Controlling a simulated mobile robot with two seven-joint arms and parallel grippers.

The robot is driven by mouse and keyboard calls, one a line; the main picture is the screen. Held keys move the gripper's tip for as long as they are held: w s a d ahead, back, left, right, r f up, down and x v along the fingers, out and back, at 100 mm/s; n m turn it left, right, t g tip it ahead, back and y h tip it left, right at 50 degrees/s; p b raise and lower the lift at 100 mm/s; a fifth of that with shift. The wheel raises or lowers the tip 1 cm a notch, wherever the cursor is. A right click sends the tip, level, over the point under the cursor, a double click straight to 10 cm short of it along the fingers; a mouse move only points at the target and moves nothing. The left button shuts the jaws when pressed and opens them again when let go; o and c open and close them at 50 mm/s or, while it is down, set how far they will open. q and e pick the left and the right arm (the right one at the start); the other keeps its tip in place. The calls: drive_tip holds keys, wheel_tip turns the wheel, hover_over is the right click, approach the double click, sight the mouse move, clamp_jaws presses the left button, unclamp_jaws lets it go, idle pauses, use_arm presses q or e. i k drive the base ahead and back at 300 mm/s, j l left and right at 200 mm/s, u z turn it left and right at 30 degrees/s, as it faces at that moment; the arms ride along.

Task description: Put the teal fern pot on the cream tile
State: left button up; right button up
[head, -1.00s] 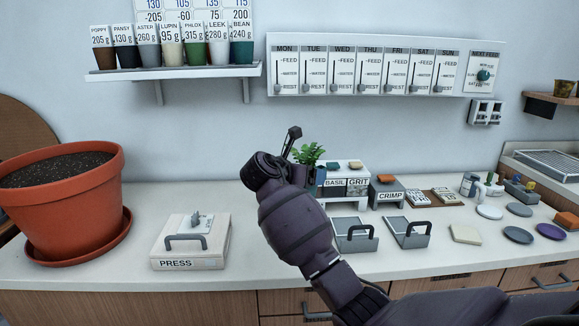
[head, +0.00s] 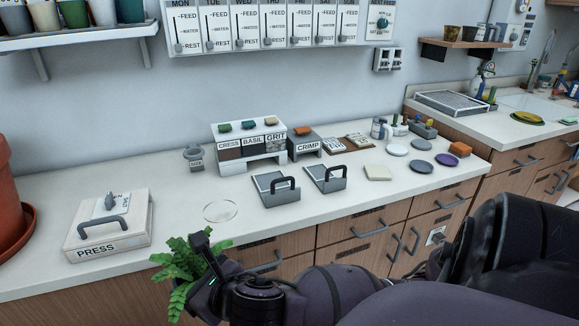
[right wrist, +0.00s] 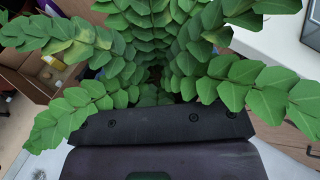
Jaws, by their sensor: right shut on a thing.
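The green fern (head: 183,268) shows at my right gripper (head: 208,262), in front of the counter's front edge at the lower left of the head view. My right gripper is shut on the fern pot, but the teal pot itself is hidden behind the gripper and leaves. In the right wrist view the fern's leaves (right wrist: 180,50) fill most of the picture above the dark gripper body. The square cream tile (head: 378,173) lies flat and bare on the counter, well to the right of the gripper. My left gripper is not in view.
A clear round dish (head: 220,211) and a press (head: 108,225) stand further left.

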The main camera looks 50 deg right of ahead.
sight(380, 169)
drive_tip(key=k+l, duration=0.1)
drive_tip(key=l, duration=0.15)
drive_tip(key=k+l+z, duration=0.15)
drive_tip(key=l, duration=0.15)
drive_tip(key=l+z, duration=0.15)
drive_tip(key=l, duration=0.55)
drive_tip(key=i+l+z, duration=0.1)
drive_tip(key=l, duration=0.25)
drive_tip(key=i+l+z, duration=0.1)
drive_tip(key=i+l, duration=0.15)
drive_tip(key=i+l+z, duration=0.1)
drive_tip(key=i+l, duration=0.15)
